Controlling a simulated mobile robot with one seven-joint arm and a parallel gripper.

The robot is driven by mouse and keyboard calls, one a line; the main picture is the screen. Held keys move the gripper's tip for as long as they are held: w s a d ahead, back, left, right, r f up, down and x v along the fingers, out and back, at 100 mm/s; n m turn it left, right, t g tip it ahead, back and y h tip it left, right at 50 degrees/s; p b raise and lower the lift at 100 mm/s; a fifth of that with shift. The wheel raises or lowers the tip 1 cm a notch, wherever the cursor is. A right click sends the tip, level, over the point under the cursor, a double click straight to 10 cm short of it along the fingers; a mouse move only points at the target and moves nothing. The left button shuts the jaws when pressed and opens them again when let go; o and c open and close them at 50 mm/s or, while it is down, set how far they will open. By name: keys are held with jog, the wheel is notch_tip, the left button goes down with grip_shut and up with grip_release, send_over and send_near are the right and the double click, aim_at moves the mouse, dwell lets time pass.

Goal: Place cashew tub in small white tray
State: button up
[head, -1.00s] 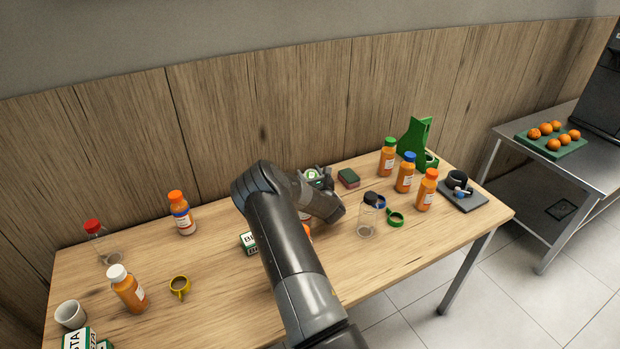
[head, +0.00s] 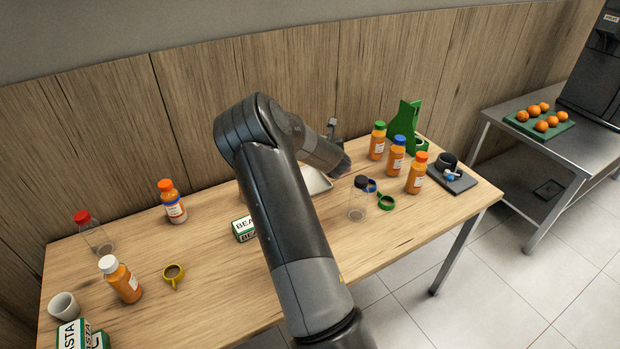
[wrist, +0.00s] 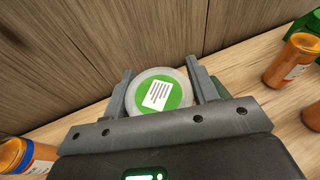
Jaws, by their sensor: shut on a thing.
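The cashew tub (wrist: 158,93), a round tub with a green lid and a white label, is between the two fingers of my gripper (wrist: 159,78) in the wrist view. The gripper is shut on it. In the head view my arm hides the tub, and only a bit of the gripper (head: 335,127) shows beyond the wrist. The small white tray (head: 317,181) lies on the table below my forearm, partly hidden by it. The part of it I see is bare.
Right of the tray stand a clear dark-capped jar (head: 358,199), a green cup (head: 386,201) and orange bottles (head: 396,158). A green stand (head: 404,125) is behind them. A green-and-white box (head: 244,229) is left of my arm. The front middle of the table is clear.

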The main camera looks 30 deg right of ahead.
jog(key=shift+s+d+f, duration=0.1)
jog(key=shift+s, duration=0.25)
notch_tip(320, 180, down, 10)
jog(key=shift+r, duration=0.15)
jog(key=shift+f, duration=0.55)
jog(key=o, duration=1)
jog(key=shift+o, duration=0.2)
